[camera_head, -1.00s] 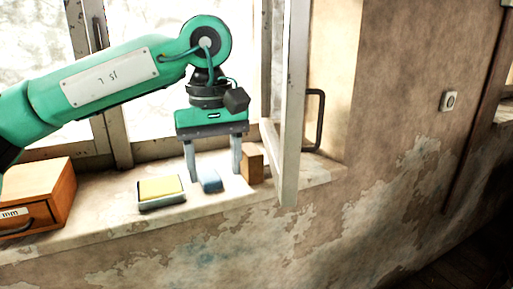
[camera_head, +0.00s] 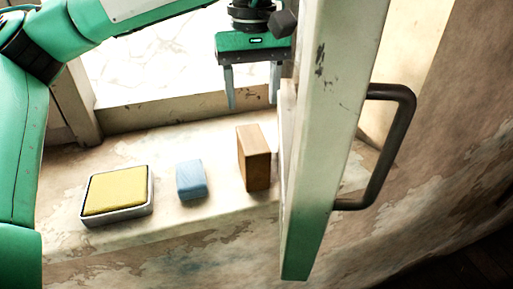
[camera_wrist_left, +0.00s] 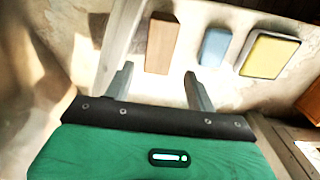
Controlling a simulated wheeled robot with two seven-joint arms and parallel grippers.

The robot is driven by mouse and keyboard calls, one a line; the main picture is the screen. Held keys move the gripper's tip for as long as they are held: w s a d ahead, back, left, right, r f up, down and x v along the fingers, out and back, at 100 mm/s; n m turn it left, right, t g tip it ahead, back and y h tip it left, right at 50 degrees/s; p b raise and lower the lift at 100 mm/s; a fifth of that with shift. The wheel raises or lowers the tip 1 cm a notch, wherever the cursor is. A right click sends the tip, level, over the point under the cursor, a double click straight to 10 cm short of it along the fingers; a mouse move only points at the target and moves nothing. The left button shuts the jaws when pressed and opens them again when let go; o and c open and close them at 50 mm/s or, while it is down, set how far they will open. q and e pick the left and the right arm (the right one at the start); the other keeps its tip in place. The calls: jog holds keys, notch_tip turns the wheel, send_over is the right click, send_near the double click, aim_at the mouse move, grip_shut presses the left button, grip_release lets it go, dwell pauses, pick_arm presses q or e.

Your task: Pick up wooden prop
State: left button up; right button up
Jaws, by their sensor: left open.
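The wooden prop (camera_head: 256,158) is a brown block standing upright on the window sill (camera_head: 215,215), just left of the open window frame. It also shows in the left wrist view (camera_wrist_left: 161,44), ahead of the fingertips. My left gripper (camera_head: 252,104) is open and empty, raised above and behind the block in the head view. Its two fingers also show in the left wrist view (camera_wrist_left: 158,72), apart and touching nothing I can make out. My right gripper is not in view.
A blue block (camera_head: 191,180) lies left of the prop, and a yellow sponge in a grey tray (camera_head: 117,213) lies further left. The open window frame (camera_head: 335,110) with its dark handle (camera_head: 402,130) stands close on the right. The sill's front edge is clear.

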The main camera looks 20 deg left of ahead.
aim_at(252, 138)
pick_arm(q)
notch_tip(252, 138, down, 7)
jog(key=shift+a+r+p, duration=0.1)
jog(key=shift+p, duration=0.45)
jog(key=shift+f+p, duration=0.35)
jog(key=shift+f, duration=0.1)
notch_tip(252, 138, down, 4)
jog(key=shift+w+f+p, duration=0.1)
jog(key=shift+p, duration=0.75)
jog(key=shift+f, duration=0.2)
jog(key=c, duration=0.9)
jog(key=shift+c, duration=0.2)
